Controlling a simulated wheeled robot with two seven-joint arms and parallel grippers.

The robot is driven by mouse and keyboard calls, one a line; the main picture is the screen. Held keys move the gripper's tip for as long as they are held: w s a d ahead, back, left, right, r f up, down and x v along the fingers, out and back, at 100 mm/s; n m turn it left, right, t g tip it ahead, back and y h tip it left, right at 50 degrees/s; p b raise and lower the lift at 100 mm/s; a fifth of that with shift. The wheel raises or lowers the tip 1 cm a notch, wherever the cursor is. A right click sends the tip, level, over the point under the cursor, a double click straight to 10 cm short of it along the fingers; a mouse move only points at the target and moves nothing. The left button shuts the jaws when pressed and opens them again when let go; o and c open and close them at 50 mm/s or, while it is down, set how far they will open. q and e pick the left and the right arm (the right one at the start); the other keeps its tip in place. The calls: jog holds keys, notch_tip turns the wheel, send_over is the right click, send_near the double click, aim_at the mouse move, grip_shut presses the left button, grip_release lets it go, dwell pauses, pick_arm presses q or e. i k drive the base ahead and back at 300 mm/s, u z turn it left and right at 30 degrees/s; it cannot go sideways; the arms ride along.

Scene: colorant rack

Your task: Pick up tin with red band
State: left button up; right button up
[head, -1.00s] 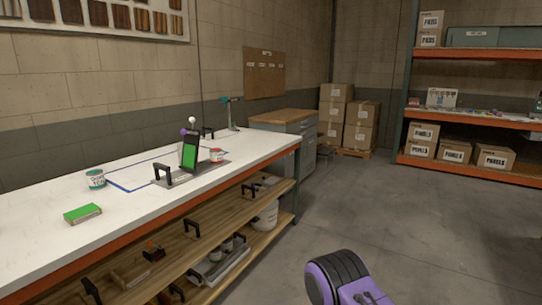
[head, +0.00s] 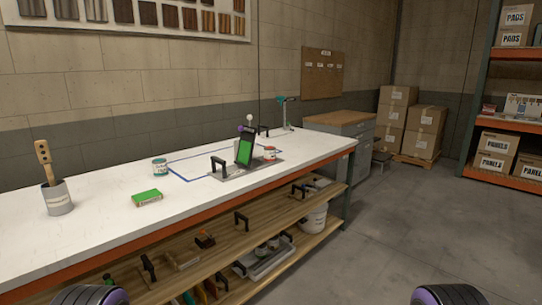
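A small white tin with a red band (head: 270,153) stands on the white workbench top, at the right end of a grey tray or plate and just right of an upright device with a green screen (head: 245,150). Another tin with a teal band (head: 160,167) stands farther left on the bench. Neither gripper is in view; only purple and black parts of my arms show at the bottom edge, well short of the red-banded tin.
The workbench (head: 100,230) has black handles and a wooden shelf holding several items below. A green-topped block (head: 146,198) and a grey pot (head: 58,200) with a wooden-handled tool stand on it. Boxes (head: 424,118) are stacked at the back. The floor at right is clear.

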aim_at(269, 151)
jog(key=u, duration=0.05)
jog(key=i, duration=2)
jog(key=z, duration=0.45)
